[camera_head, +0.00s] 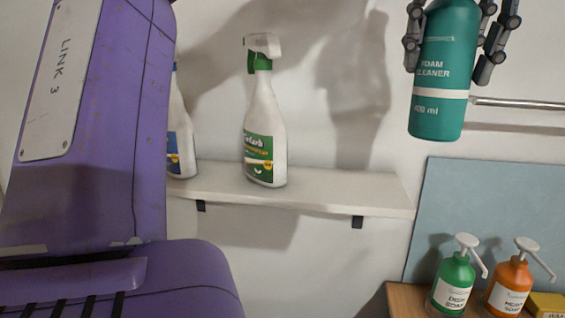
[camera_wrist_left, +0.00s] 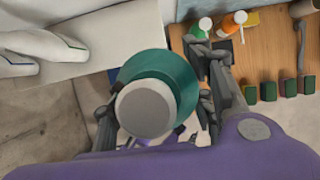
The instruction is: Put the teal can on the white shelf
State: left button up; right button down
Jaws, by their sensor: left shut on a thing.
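The teal can (camera_head: 443,75), labelled foam cleaner with a white band, is held upright at the upper right of the head view. My left gripper (camera_head: 460,35) is shut on it, with fingers on both sides. In the left wrist view the can (camera_wrist_left: 178,80) shows from its end, between the fingers of the gripper (camera_wrist_left: 160,115). The white shelf (camera_head: 335,194) is on the wall, lower and to the left of the can. The can is apart from the shelf in the head view. My right gripper is not in view.
A white spray bottle with a green label (camera_head: 265,125) stands mid-shelf, and another spray bottle (camera_head: 181,130) stands left, partly hidden by my purple arm. The shelf's right part is bare. Green (camera_head: 455,279) and orange (camera_head: 509,283) pump bottles stand on a wooden surface at lower right.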

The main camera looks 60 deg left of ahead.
pick_arm(q)
jog(key=shift+w+a+f, duration=0.15)
jog(key=shift+a, duration=0.05)
jog(key=a+f, duration=0.1)
jog(key=a, duration=0.2)
jog(key=w+a+f, duration=0.1)
jog(key=a, duration=0.1)
jog(key=w+a+f, duration=0.1)
jog(key=a+f, duration=0.1)
jog(key=a, duration=0.1)
jog(key=shift+a, duration=0.35)
jog(key=x, duration=0.3)
jog(key=a+x, duration=0.1)
jog(key=x, duration=0.2)
jog(key=s+p+x, duration=0.1)
jog(key=x, duration=0.2)
jog(key=shift+a+f, duration=0.2)
jog(key=shift+a, duration=0.1)
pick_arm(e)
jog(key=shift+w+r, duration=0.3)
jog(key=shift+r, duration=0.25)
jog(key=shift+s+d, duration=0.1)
pick_arm(q)
jog(key=o, duration=1.5)
jog(key=shift+f, duration=0.2)
jog(key=shift+o, duration=0.2)
